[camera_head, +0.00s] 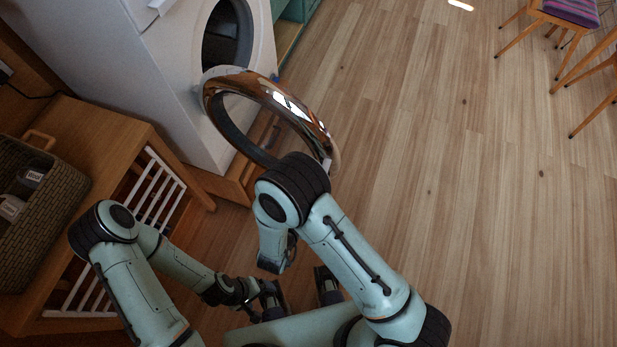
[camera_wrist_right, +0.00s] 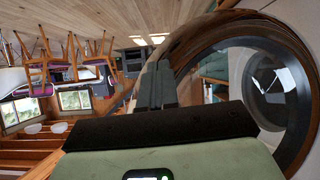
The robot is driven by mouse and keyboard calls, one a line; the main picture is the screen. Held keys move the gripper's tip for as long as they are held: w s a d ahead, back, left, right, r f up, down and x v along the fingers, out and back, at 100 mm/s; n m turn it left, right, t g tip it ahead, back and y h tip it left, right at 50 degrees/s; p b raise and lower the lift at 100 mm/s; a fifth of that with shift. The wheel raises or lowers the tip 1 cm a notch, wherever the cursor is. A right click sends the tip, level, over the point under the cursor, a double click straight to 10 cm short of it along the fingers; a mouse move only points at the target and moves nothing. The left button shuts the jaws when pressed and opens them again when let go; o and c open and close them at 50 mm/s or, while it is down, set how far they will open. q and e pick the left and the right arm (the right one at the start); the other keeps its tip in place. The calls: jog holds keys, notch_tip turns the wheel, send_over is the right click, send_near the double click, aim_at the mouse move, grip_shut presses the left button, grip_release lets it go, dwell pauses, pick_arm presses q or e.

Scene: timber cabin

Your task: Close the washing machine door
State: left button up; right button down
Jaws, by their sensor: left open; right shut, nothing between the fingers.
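The white washing machine (camera_head: 130,70) stands at the upper left of the head view. Its round door (camera_head: 312,118), a chrome ring with a dark inner rim, is swung wide open, out from the dark drum opening (camera_head: 226,38). My left gripper (camera_head: 299,293) is open and empty, low near my body and away from the door. In the right wrist view my right gripper (camera_wrist_right: 156,86) is shut and empty, close to the chrome door ring (camera_wrist_right: 190,38). I cannot tell whether it touches the ring. In the head view my right arm hides this gripper.
A wooden stand (camera_head: 110,130) with white slats and a wicker basket (camera_head: 45,225) are at the left. Wooden chairs (camera_head: 560,15) are far off at the upper right. The plank floor (camera_head: 470,190) right of the door is clear.

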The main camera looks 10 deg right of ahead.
jog(key=s+a+r+m+t+h+b, duration=0.1)
jog(key=s+a+r+t+h, duration=0.1)
jog(key=s+a+r+h, duration=0.3)
jog(key=s+a+r+m+t+h+b, duration=0.1)
jog(key=s+a+r+m, duration=0.1)
jog(key=r, duration=0.6)
jog(key=p+x, duration=0.1)
jog(key=x, duration=1.3)
jog(key=shift+s+d, duration=0.1)
jog(key=shift+d, duration=0.05)
